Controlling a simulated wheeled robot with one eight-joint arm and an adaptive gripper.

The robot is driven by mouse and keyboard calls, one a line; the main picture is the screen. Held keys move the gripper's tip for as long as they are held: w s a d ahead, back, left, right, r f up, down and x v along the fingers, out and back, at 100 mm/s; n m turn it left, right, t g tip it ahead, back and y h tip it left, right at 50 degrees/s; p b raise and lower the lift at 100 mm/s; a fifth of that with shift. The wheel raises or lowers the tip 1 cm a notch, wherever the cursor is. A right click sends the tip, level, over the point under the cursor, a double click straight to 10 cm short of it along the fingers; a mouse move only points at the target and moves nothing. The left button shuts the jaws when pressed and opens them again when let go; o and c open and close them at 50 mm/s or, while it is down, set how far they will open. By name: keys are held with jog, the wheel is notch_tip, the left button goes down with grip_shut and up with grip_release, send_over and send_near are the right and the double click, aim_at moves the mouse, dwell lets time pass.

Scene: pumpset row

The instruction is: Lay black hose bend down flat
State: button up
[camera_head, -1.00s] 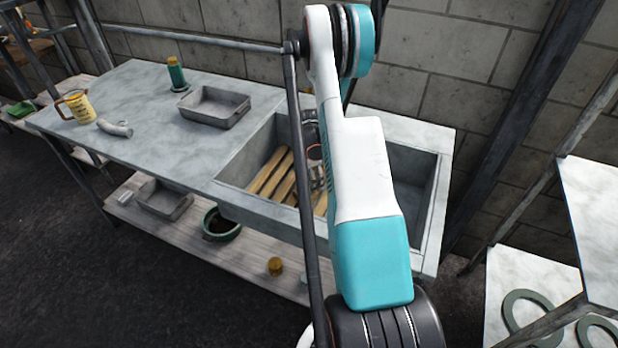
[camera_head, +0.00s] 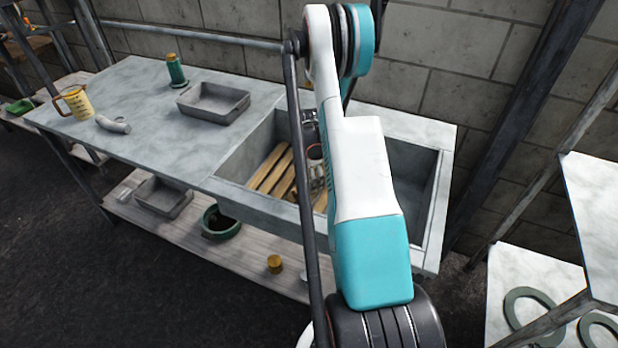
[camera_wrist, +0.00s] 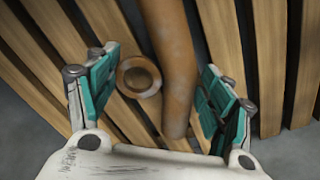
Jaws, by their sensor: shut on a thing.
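My gripper (camera_wrist: 160,88) is over the wooden slats in the sink, its two teal-padded fingers on either side of a rusty brown pipe piece (camera_wrist: 172,60). It is shut on this piece, which has a straight tube and a round open mouth on its left. Whether the piece touches the slats is unclear. I see no clearly black hose bend. A pale grey bent pipe (camera_head: 113,125) lies on the worktop at the left in the head view. My arm hides part of the sink in the head view.
The sink (camera_head: 425,190) has wooden slats (camera_head: 270,172) on its floor and raised grey walls. A lower shelf (camera_head: 165,228) holds a green bowl (camera_head: 221,224).

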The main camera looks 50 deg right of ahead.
jog(key=o, duration=1.3)
jog(key=shift+r, duration=3.75)
